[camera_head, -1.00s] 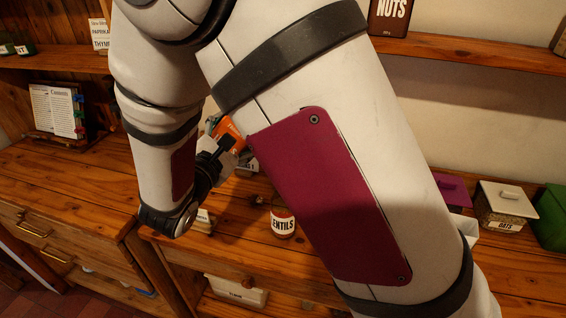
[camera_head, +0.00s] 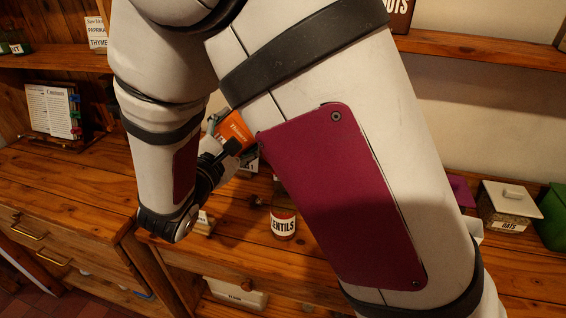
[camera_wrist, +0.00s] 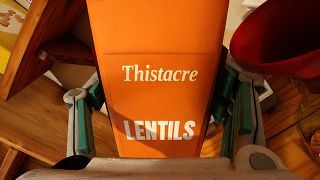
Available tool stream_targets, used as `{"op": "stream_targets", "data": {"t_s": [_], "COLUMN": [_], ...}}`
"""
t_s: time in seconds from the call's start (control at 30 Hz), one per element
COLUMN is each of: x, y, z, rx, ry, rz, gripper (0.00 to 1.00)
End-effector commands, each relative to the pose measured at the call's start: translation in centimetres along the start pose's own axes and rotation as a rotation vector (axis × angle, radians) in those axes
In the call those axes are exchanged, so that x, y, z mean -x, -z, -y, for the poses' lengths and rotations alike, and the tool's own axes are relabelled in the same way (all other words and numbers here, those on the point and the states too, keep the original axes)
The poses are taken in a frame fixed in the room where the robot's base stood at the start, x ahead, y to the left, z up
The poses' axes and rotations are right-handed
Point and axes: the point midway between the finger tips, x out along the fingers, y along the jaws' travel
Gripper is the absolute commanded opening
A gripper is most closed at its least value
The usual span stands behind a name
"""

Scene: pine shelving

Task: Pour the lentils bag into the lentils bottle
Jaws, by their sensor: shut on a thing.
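The orange lentils bag (camera_head: 236,131) is held in my gripper (camera_wrist: 163,112), with its printed front facing the wrist camera. In the wrist view the green-padded fingers stand at both sides of the bag (camera_wrist: 160,85), closed on it. The bag's top runs out of that view. The lentils bottle (camera_head: 283,226), clear with reddish contents and a white label, stands on the wooden counter. The bag is above and to the left of it in the head view. My arm hides part of the bag and the area beside the bottle.
A white-labelled container (camera_head: 508,206) marked oats and a green box (camera_head: 553,217) stand at the right. An open book (camera_head: 50,108) stands at the left. A shelf (camera_head: 480,50) runs along the back wall. A red curved object (camera_wrist: 285,40) is close to the bag in the wrist view.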

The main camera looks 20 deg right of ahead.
Motion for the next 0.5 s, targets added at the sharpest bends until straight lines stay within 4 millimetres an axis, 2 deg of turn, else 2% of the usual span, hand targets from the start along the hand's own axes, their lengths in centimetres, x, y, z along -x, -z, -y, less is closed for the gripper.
{"op": "stream_targets", "data": {"t_s": [0.5], "x": [-0.03], "y": [0.10], "z": [-0.01], "rx": [-0.040], "ry": [-0.001], "rz": [0.000], "gripper": [0.31]}}
